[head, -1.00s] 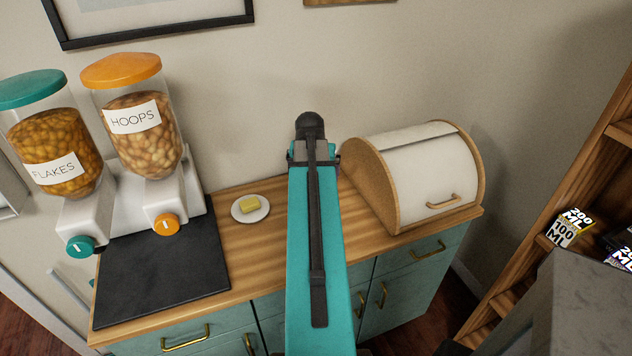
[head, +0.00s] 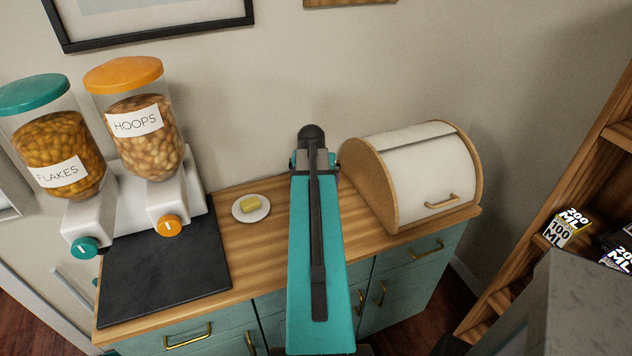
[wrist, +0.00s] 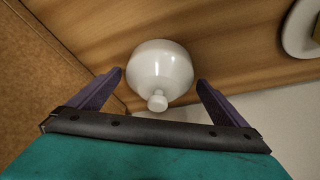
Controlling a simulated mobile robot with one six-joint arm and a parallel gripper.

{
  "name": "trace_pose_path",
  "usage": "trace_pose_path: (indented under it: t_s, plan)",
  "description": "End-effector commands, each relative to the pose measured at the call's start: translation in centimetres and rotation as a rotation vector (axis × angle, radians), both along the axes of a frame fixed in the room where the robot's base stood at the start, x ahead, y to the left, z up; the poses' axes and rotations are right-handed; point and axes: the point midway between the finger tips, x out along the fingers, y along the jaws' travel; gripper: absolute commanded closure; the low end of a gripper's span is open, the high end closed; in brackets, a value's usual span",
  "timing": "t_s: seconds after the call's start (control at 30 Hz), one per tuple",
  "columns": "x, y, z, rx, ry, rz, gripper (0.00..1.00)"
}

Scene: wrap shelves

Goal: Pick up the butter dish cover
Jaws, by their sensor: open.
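The butter dish cover (wrist: 160,68) is a glossy white dome with a small round knob. In the wrist view it sits on the wooden counter, its knob pointing toward my gripper. My gripper (wrist: 160,80) is open, with one dark finger on each side of the cover and visible gaps between the fingers and the dome. In the head view my teal arm hides the gripper and the cover. The butter (head: 250,203) lies uncovered on a small white plate (head: 238,213) left of my arm. The plate's edge also shows at the wrist view's top right (wrist: 296,38).
A bread bin (head: 425,175) stands close on the right of my arm. The wall is close behind the counter (head: 240,255). A wooden shelf (head: 560,190) rises at the far right.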

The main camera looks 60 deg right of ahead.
Motion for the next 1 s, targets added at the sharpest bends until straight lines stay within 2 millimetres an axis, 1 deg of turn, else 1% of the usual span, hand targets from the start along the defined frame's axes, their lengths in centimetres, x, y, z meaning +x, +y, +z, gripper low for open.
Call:
trace_pose_path:
  t_s: [0.2, 0.23, 0.37, 0.4, 0.43, 0.47, 0.77, 1.0]
  plan:
    - [0.01, 0.01, 0.02, 0.0, 0.0, 0.0, 0.02]
    - [0.01, 0.01, 0.02, 0.0, 0.0, 0.0, 0.04]
    - [0.01, 0.02, 0.01, 0.0, 0.0, 0.0, 0.26]
    - [0.01, 0.02, 0.01, 0.0, 0.0, 0.0, 0.33]
    - [0.01, 0.02, 0.01, 0.0, 0.0, 0.0, 0.38]
    - [0.02, 0.01, 0.03, 0.0, 0.0, 0.0, 0.41]
    - [0.02, 0.01, 0.1, 0.0, 0.0, 0.0, 0.41]
    - [0.01, -0.01, 0.78, 0.0, 0.0, 0.0, 0.41]
